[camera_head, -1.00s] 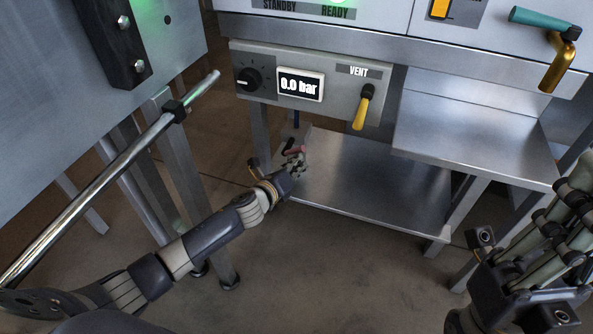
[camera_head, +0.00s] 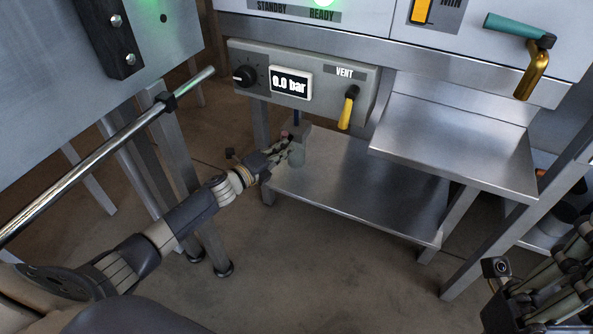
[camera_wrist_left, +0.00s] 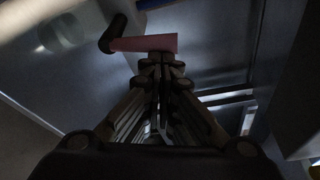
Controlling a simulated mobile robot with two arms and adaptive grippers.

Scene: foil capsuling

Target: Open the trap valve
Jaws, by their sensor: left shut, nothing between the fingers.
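The trap valve's lever, pinkish-red with a black elbow, crosses the upper middle of the left wrist view (camera_wrist_left: 145,43). In the head view only a small reddish patch of it (camera_head: 284,134) shows. My left gripper (camera_head: 284,150) is shut and empty, low under the vent panel. In the left wrist view its fingertips (camera_wrist_left: 162,62) lie right at the lever's underside; I cannot tell whether they touch it. A grey cylindrical body (camera_head: 297,156) stands beside the gripper, partly hidden. My right gripper (camera_head: 535,295) is at the lower right, partly cut off by the frame.
The grey panel (camera_head: 310,107) above carries a knob, a display reading 0.0 bar (camera_head: 290,84) and a yellow VENT lever (camera_head: 348,108). A low metal shelf (camera_head: 360,190) lies right of my left gripper. A metal rail (camera_head: 110,150) runs above my left arm.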

